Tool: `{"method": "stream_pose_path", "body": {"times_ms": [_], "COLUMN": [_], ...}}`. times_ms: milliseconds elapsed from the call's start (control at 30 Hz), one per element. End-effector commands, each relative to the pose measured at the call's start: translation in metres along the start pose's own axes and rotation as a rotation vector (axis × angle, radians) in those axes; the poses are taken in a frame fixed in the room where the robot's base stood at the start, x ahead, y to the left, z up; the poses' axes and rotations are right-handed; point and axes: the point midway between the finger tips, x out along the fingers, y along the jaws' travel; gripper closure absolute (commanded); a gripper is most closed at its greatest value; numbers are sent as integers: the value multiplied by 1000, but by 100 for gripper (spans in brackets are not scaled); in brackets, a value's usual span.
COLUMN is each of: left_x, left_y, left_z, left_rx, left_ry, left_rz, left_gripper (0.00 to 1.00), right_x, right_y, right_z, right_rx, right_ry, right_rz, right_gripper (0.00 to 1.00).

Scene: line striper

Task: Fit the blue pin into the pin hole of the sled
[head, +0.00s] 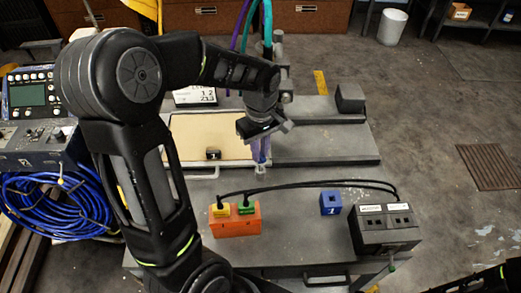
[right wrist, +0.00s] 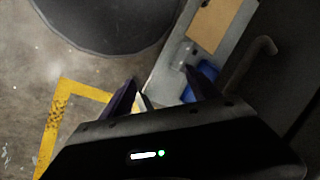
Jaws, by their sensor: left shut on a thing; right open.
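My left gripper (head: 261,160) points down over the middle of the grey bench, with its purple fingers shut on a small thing. A small pale tip (head: 261,172) shows just below the fingers. The held thing is mostly hidden, and I cannot tell whether it is the blue pin. I cannot pick out the sled or its pin hole for certain; the area under the gripper is partly covered by the fingers. My right gripper (right wrist: 158,92) is open, with its purple fingers apart and nothing visible between them, above the floor and a grey edge.
An orange block (head: 236,228) with yellow and green plugs stands in front, cabled to a dark box (head: 384,231). A blue block (head: 330,203) marked 1 stands between them. A tan board (head: 205,130) lies behind. A blue cable coil (head: 55,207) lies left.

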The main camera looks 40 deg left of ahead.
Motion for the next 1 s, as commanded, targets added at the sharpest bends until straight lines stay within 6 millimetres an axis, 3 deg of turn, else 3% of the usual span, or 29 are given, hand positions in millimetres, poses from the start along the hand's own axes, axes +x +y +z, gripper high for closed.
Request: {"method": "stream_pose_path", "body": {"times_ms": [100,133,400,600,800,1000], "left_x": [0,0,-1,-1,-1,-1], "left_y": [0,0,1,1,1,1], "left_z": [0,0,0,0,0,0], "left_rx": [0,0,1,1,1,1], "left_ry": [1,1,2,2,2,2], "left_rz": [1,1,3,4,4,4], "left_gripper": [100,84,62,61,46,46], "right_x": [0,0,0,0,0,0], "right_y": [0,0,0,0,0,0], "right_z": [0,0,0,0,0,0], "right_rx": [0,0,0,0,0,0], "right_ry": [0,0,0,0,0,0], "right_rz": [0,0,0,0,0,0], "right_gripper": [29,29,29,29,29,29]}}
